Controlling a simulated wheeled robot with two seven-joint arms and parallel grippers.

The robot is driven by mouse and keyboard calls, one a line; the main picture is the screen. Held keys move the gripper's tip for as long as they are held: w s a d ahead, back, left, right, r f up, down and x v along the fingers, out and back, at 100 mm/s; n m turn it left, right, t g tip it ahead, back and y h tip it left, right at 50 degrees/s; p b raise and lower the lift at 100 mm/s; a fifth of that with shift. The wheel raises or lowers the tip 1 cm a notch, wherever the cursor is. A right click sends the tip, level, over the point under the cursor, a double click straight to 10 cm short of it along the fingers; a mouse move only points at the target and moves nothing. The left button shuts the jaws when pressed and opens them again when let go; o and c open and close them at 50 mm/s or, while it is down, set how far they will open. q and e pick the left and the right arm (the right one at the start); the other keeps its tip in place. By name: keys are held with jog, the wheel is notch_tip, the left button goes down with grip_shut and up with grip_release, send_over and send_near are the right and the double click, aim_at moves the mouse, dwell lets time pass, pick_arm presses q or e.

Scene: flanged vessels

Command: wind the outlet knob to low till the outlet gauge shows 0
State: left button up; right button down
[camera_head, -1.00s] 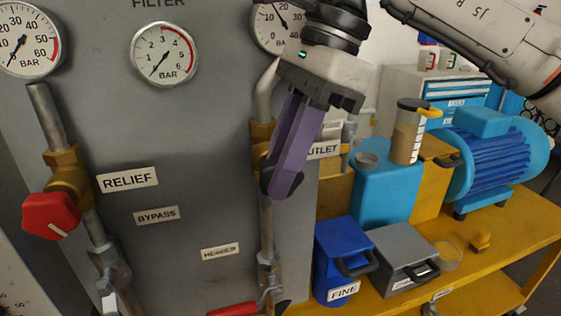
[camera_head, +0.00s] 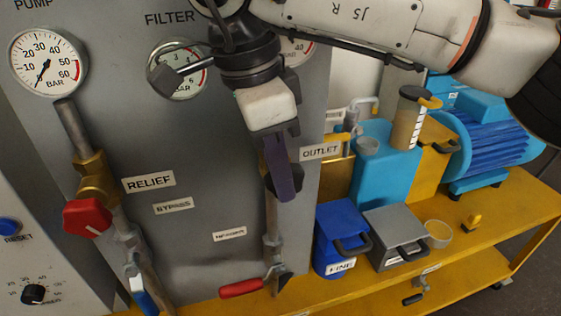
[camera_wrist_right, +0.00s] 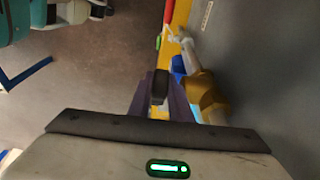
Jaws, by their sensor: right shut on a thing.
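My right gripper (camera_head: 279,165) is at the outlet fitting, to the left of the OUTLET label (camera_head: 320,152). It is shut on the dark outlet knob (camera_wrist_right: 158,88), which shows between its purple fingers in the right wrist view. In the head view the fingers cover most of the knob. The outlet gauge (camera_head: 308,51) is mostly hidden behind my right arm; only an edge with "40" and some red shows, and its needle cannot be read. My left gripper is not in view.
The red relief knob (camera_head: 88,217) is at the left. The red-handled valve (camera_head: 242,288) is below my gripper. The filter gauge (camera_head: 190,84) is partly covered. A blue bin (camera_head: 335,232) and grey bin (camera_head: 388,225) stand on the yellow bench (camera_head: 460,250) at right.

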dwell(0.5)
jog(key=c, duration=1.9)
grip_release()
jog(key=v, duration=1)
jog(key=shift+a+r, duration=0.1)
jog(key=shift+a, duration=0.05)
